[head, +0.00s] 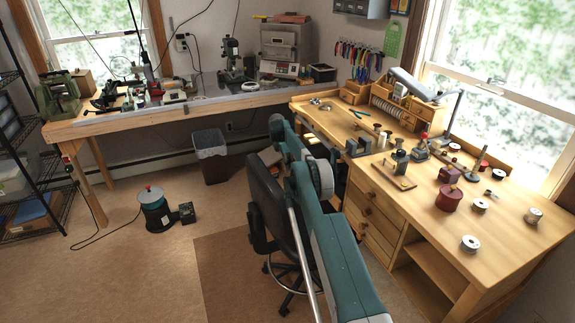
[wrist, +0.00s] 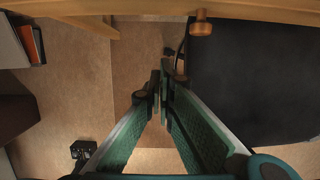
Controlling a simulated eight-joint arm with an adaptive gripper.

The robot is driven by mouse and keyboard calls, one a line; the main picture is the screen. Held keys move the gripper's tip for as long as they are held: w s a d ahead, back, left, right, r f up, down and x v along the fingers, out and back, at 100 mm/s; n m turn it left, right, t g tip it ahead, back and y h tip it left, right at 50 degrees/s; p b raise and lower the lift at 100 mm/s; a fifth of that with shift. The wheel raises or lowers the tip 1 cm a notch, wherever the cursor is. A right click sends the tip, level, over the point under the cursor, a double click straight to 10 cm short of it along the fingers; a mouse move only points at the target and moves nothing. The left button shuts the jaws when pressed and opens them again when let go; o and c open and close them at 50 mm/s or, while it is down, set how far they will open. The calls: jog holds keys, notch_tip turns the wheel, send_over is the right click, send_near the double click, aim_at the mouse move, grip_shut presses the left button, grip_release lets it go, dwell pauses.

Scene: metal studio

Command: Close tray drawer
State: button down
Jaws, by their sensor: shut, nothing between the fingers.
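The workbench (head: 450,200) stands at the right in the head view. A shallow tray area (head: 318,126) shows under its top at the left, partly hidden by my arm; I cannot tell how far it is pulled out. In the wrist view a wooden edge (wrist: 240,12) with a round wooden knob (wrist: 201,24) crosses the top of the picture. My gripper (wrist: 160,88) is shut and empty, its fingertips together below and left of the knob, apart from it in the picture. The head view does not show my gripper; my arm and the chair cover that area.
A black office chair (head: 265,195) stands close to my arm; a dark surface (wrist: 255,80) fills the right of the wrist view. A stack of drawers (head: 368,215) is in the bench. A trash bin (head: 210,160) stands behind. The floor at the left is mostly open.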

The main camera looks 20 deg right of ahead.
jog(key=a, duration=1.9)
jog(key=p+v, duration=0.1)
jog(key=v, duration=0.6)
jog(key=shift+r+p, duration=0.25)
jog(key=shift+p, duration=0.05)
jog(key=shift+s, duration=0.1)
jog(key=s+d+r+h+p, duration=0.1)
jog(key=s+d+r+p, duration=0.1)
jog(key=s+d, duration=1.8)
jog(key=shift+s+h, duration=0.15)
jog(key=shift+h, duration=0.15)
